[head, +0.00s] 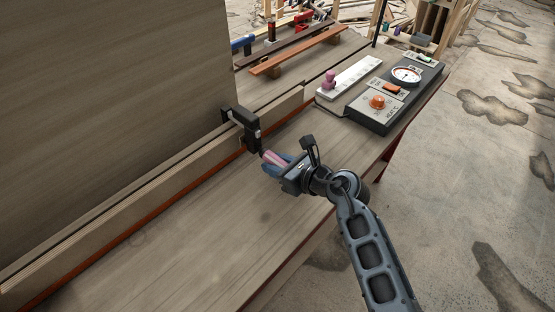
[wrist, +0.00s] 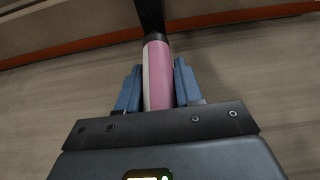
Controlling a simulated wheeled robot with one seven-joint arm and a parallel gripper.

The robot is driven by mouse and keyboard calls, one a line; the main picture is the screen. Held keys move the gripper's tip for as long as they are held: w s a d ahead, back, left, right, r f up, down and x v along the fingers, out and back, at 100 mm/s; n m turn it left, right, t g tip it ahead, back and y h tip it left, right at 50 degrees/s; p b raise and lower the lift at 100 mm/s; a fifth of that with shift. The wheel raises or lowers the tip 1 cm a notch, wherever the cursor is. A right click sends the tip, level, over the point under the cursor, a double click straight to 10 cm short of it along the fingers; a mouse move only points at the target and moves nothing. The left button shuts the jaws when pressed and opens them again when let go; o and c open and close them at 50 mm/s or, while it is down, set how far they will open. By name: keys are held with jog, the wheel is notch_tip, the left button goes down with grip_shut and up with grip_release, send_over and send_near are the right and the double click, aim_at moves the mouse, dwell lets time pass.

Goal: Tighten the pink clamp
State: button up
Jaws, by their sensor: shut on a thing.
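The pink clamp (head: 247,130) has a black frame hooked over the long wooden strip at the workbench's back. Its pink handle (head: 273,159) points out toward my gripper (head: 277,167). In the wrist view, the pink handle (wrist: 159,75), with a pale stripe along its left side, lies lengthwise between the two blue fingers of my gripper (wrist: 158,90). The fingers are shut on the handle. The handle's near end is hidden by the gripper body. The clamp's jaw contact with the strip is too small to judge.
A wooden strip (head: 150,205) with a reddish lower edge runs along a tall panel (head: 110,90). A dark control box (head: 395,95) with a gauge and a white strip with a pink knob (head: 329,80) sit at the back right. The bench front (head: 200,245) is clear.

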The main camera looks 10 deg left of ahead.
jog(key=shift+s+m+g+y, duration=0.1)
jog(key=shift+m+g+y, duration=0.45)
jog(key=shift+m, duration=0.65)
jog(key=shift+s+a+m+g+y, duration=0.15)
jog(key=shift+m+g+y, duration=0.55)
jog(key=shift+m, duration=0.5)
jog(key=o, duration=0.7)
jog(key=shift+b+v, duration=0.35)
jog(key=shift+v, duration=3.55)
